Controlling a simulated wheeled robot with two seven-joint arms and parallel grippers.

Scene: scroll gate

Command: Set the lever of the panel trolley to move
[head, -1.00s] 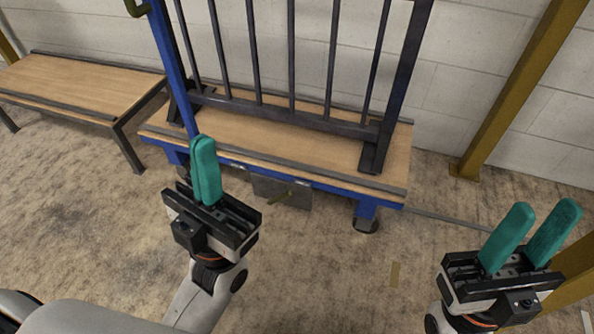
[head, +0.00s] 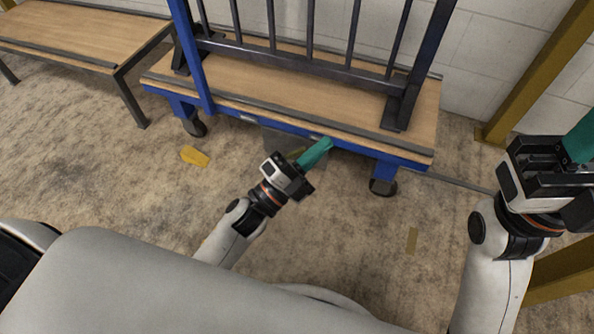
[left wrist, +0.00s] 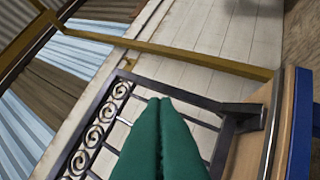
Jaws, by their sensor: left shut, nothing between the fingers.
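The panel trolley (head: 300,88) has a wooden deck, a blue frame and an upright dark barred panel. A grey plate (head: 276,142) hangs under its front edge. A small olive-yellow piece, likely the lever (head: 296,151), shows there, mostly hidden behind my left gripper. My left gripper (head: 322,147) is shut and empty, its teal fingers beside the plate just under the blue front edge. Whether it touches the lever I cannot tell. In the left wrist view its shut fingers (left wrist: 160,135) point across the trolley's panel. My right gripper (head: 578,142) is cut off at the right edge; one finger shows.
A yellow wedge-shaped piece (head: 195,156) lies on the floor left of the plate. A wooden bench (head: 85,35) stands at the left. A yellow post (head: 530,75) stands at the right by the white block wall.

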